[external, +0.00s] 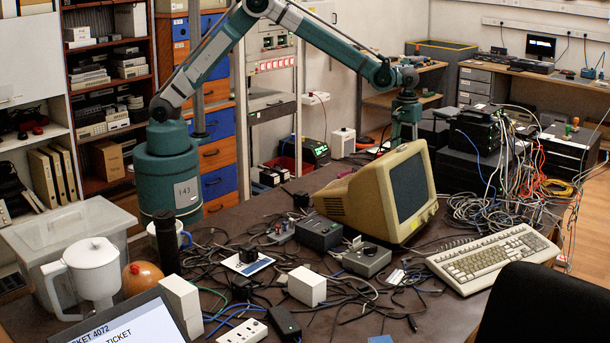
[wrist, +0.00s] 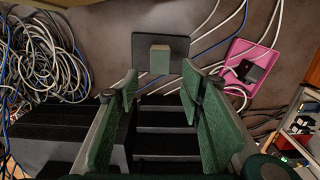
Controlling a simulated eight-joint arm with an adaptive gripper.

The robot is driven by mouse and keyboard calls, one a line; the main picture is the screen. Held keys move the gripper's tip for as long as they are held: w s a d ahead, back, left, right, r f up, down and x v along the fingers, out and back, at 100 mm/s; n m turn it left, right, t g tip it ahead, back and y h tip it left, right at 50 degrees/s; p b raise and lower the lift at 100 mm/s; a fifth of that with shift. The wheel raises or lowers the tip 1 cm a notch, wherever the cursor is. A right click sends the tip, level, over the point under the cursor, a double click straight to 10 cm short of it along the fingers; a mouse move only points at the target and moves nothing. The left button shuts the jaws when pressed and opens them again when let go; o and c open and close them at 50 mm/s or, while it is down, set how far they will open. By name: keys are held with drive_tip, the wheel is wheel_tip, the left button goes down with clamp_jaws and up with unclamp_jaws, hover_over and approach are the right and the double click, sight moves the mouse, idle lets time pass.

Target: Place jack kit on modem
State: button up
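My gripper (external: 405,122) points down behind the beige monitor. In the wrist view its two green fingers (wrist: 160,98) stand apart. I see nothing clamped between them; dark slatted surfaces show in the gap. Beyond the fingertips, a small grey-green block (wrist: 160,58) rests on a flat dark plate (wrist: 140,44). To its right lies a pink card (wrist: 236,52) with a small black piece (wrist: 247,72) on it. No label shows which of these is the jack kit or the modem. The monitor hides most of this area in the external view.
The beige monitor (external: 385,195) stands in front of my gripper. Black stacked boxes (external: 470,170) are to its right, beside a cable tangle (external: 500,208), also at left in the wrist view (wrist: 45,62). A keyboard (external: 490,256) and cable-strewn small boxes cover the table's front.

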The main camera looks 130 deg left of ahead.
drive_tip(key=s+d+r+m+t, duration=0.1)
drive_tip(key=s+d+r+m, duration=0.25)
drive_tip(key=d+r, duration=0.6)
drive_tip(key=s+d+r+m+t+y, duration=0.15)
drive_tip(key=s+d+r, duration=0.35)
drive_tip(key=d, duration=0.7)
drive_tip(key=s+d+r+m+t+h, duration=0.1)
drive_tip(key=s+d+r+m, duration=0.2)
drive_tip(key=d+r, duration=0.7)
drive_tip(key=s+d+r+m+t, duration=0.15)
drive_tip(key=s+d+m, duration=0.35)
drive_tip(key=s+d, duration=0.9)
drive_tip(key=s+d+f+m+t, duration=0.1)
drive_tip(key=s+d+f+m, duration=0.1)
drive_tip(key=s+d, duration=0.3)
drive_tip(key=s+d+f+m+t, duration=0.1)
drive_tip(key=s+d+f+m, duration=0.2)
drive_tip(key=s+d, duration=0.2)
drive_tip(key=s, duration=0.3)
drive_tip(key=shift+s+d+f, duration=0.25)
drive_tip(key=shift+s, duration=0.1)
